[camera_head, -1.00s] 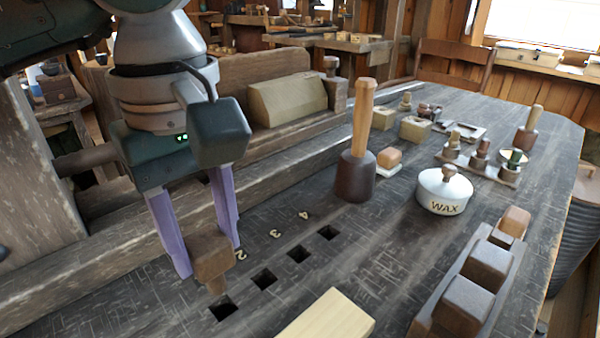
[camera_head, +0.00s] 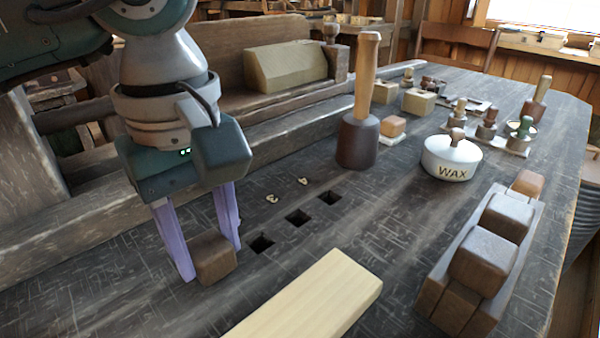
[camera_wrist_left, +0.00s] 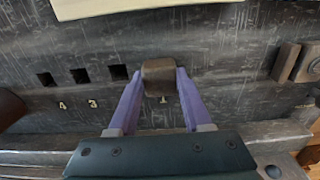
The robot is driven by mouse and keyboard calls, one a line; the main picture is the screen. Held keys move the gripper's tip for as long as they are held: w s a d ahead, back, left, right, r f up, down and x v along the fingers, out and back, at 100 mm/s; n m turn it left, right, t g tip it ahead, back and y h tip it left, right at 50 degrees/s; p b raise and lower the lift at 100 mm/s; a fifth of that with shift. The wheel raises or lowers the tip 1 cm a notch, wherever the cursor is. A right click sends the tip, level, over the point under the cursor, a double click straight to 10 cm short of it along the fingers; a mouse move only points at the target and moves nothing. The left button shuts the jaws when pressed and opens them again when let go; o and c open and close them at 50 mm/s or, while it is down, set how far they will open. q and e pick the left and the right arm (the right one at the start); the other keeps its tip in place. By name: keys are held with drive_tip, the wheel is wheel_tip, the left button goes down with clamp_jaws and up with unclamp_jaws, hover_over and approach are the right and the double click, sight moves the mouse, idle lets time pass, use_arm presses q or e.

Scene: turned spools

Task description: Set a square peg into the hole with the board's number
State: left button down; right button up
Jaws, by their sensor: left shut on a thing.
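My left gripper (camera_head: 212,254) is shut on a brown square-headed peg (camera_head: 215,259) near the front left of the bench. The peg's head sits low at the bench top and its narrower shank is out of sight, so it looks sunk in a hole. In the left wrist view the peg (camera_wrist_left: 158,76) stands at the end of the hole row, by a number 1 (camera_wrist_left: 163,99). Three square holes show dark and empty, the nearest (camera_head: 261,245) beside the peg. Numbers 3 (camera_head: 271,198) and 4 (camera_head: 303,181) show; the 2 is hidden. My right gripper is not in view.
A pale board (camera_head: 310,297) lies in front of the holes. A rack (camera_head: 437,285) with several wooden blocks is at the right. A mallet (camera_head: 358,140) stands behind the holes, near a WAX pot (camera_head: 451,160). A raised ledge (camera_head: 110,218) runs behind my gripper.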

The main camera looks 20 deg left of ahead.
use_arm(q)
drive_tip(key=shift+f+b, duration=0.25)
drive_tip(key=shift+b, duration=0.1)
idle(0.7)
unclamp_jaws()
idle(0.6)
drive_tip(key=shift+r, duration=0.15)
drive_tip(key=shift+r+p, duration=2.8)
drive_tip(key=shift+r, duration=1.05)
